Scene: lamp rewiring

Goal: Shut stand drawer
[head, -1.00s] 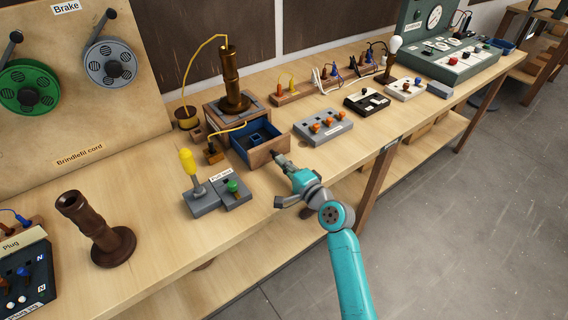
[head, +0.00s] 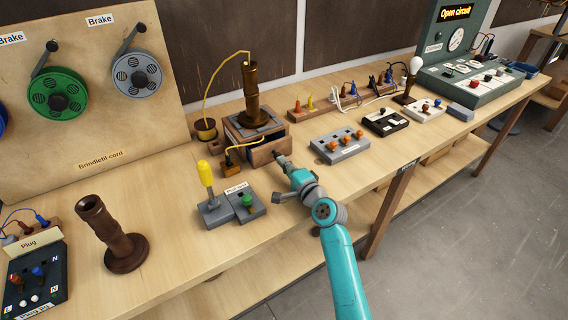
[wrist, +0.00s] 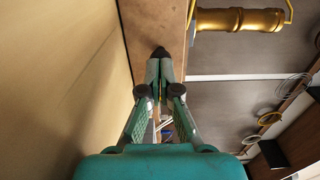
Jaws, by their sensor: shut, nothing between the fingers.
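The wooden stand (head: 240,127) is on the bench with a dark brown lamp column (head: 251,88) upright on it. Its drawer (head: 262,153) is at the front and most of the way in. A narrow dark blue strip of its inside still shows behind the front panel. My gripper (head: 279,157) is shut and empty, its tips at the right part of the drawer front. In the wrist view the shut fingertips (wrist: 160,54) are against or very close to a wooden face (wrist: 153,25); exact contact is hard to tell.
A grey block with a yellow-handled lever (head: 207,180) and a green knob stands in front of the stand. A grey switch box (head: 340,145) is to the right. A loose brown column (head: 110,235) stands at the left.

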